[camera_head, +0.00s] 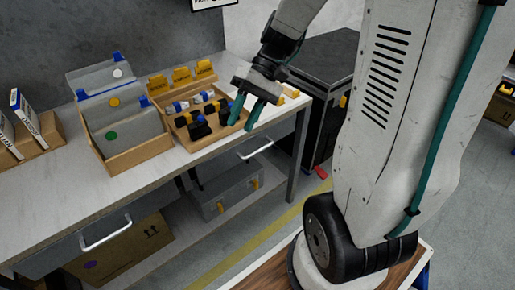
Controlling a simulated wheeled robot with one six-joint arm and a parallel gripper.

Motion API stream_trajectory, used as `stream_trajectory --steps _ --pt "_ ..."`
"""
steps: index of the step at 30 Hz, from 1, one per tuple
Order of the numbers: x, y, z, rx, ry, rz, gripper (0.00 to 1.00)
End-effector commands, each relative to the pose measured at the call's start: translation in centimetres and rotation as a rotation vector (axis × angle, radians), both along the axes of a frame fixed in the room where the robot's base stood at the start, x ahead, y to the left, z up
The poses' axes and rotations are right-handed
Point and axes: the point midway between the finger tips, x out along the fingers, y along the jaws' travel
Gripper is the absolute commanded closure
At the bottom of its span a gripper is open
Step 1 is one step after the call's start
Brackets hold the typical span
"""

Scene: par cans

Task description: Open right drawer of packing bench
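The packing bench (170,175) runs across the left half of the view, with a pale top. Its right drawer (232,163) is under the top near the right end and looks closed. The right drawer's pale bar handle (256,150) faces the front. My gripper (243,124) reaches in from above, with two teal fingers pointing down and apart, and nothing seen between them. It appears above the handle in the picture, near the bench's front edge and a small parts tray. I cannot tell its exact distance from the handle.
A wooden tray of small parts (178,133) and a wooden box holding grey cases (111,159) stand on the bench. The left drawer handle (106,233) is at lower left. A grey case (228,190) lies on the lower shelf. A black case (325,75) stands beyond the right end.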

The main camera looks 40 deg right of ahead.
Motion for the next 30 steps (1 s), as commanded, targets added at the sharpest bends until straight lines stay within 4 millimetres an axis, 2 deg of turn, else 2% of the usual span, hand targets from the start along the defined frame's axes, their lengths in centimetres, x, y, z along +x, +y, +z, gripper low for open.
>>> stream_trajectory --steps 1,6,8,13,18,21,25,30 --pt "1.3 -1.2 -1.5 0.066 0.012 -0.04 0.64" --pt "5.1 -5.0 -6.1 0.267 -0.02 -0.169 0.64" --pt "6.2 -6.5 -8.1 0.333 -0.041 -0.224 0.64" --pt "8.4 -11.4 -14.3 0.491 -0.127 -0.4 0.64" --pt "9.0 -16.2 -21.1 0.597 -0.233 -0.593 0.64" --pt "8.8 -18.3 -24.6 0.632 -0.289 -0.691 0.64" --pt "8.3 -20.1 -27.8 0.65 -0.343 -0.778 0.64" --pt "8.2 -20.7 -29.5 0.656 -0.372 -0.824 0.64"
